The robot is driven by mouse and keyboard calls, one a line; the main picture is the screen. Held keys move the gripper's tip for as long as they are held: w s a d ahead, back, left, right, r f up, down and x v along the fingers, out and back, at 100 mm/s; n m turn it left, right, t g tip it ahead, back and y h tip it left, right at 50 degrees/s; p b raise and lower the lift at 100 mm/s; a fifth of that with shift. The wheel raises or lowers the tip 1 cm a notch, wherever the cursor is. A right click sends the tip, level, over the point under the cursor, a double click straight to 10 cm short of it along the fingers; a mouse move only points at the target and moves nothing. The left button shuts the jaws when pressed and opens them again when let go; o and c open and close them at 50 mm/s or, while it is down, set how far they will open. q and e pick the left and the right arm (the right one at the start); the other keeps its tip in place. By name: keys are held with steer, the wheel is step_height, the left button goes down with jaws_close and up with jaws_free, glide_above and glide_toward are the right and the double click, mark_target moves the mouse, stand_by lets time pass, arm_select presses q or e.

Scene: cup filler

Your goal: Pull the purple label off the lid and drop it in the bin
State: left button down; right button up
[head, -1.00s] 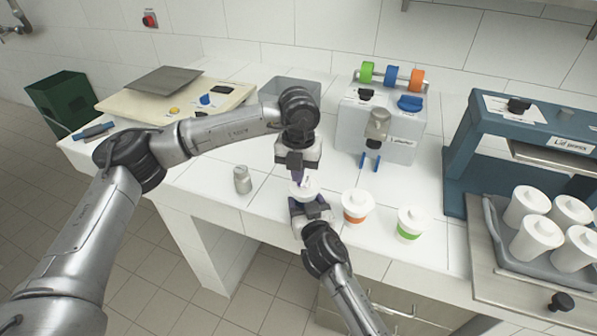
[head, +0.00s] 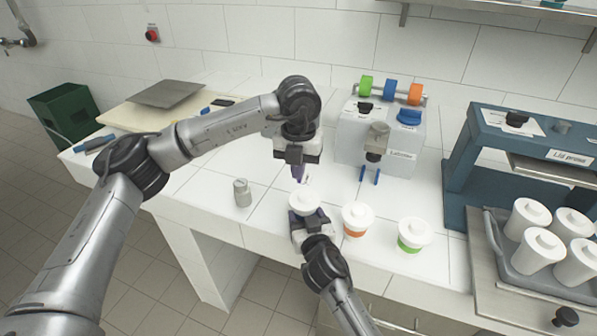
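A white-lidded cup (head: 305,202) stands near the counter's front edge; no purple shows on its lid. My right gripper (head: 308,216) comes from below and is around the cup, which hides most of its fingers. My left gripper (head: 298,175) points down just above and behind the lid, apart from it. Something narrow and purple, seemingly the purple label (head: 297,171), shows between its fingertips. It is small and partly hidden by the gripper. A dark green bin (head: 62,112) stands on the floor at the far left, beyond the counter's end.
Cups with an orange band (head: 355,221) and a green band (head: 411,236) stand to the right. A grey metal canister (head: 242,193) stands left of the cup. The labeller (head: 385,140) is behind; the blue lid press (head: 535,150) and a tray (head: 500,255) of cups are at right.

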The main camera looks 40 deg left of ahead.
steer(key=o, duration=0.8)
